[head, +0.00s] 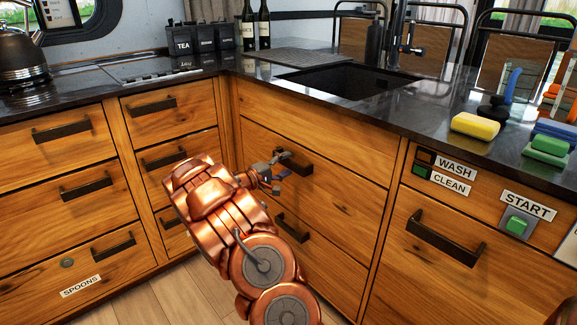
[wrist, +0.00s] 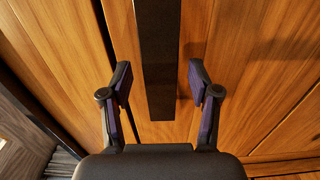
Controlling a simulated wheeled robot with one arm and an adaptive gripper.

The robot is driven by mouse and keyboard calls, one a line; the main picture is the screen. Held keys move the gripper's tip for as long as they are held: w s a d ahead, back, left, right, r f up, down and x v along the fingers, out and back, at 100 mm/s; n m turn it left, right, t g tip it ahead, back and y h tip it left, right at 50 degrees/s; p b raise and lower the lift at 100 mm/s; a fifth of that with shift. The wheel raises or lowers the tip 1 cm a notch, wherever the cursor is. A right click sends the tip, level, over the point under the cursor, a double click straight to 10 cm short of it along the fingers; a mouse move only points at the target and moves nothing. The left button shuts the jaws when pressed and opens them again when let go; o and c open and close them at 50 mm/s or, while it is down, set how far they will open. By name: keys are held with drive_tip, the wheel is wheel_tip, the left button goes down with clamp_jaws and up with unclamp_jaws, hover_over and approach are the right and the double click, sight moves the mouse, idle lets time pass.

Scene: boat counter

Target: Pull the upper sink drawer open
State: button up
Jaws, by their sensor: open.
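The upper sink drawer (head: 330,150) is a wooden front below the sink, and it looks shut. Its dark bar handle (head: 298,165) is partly hidden by my gripper (head: 275,173), which is at the handle's left part. In the wrist view, the handle (wrist: 158,60) runs up the picture between the two finger pads of my gripper (wrist: 160,90). The gripper is open, with a gap on each side of the handle. I cannot tell from the pictures how deep the handle sits between the fingers.
A lower drawer with a dark handle (head: 292,228) is under it. To the right is a wide front with its own handle (head: 445,240), below WASH, CLEAN and START labels. The sink (head: 345,82) and sponges (head: 475,126) are on the dark counter above. Left drawers have protruding handles.

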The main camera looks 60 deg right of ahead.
drive_tip(key=shift+x, duration=0.8)
drive_tip(key=shift+c, duration=0.2)
clamp_jaws()
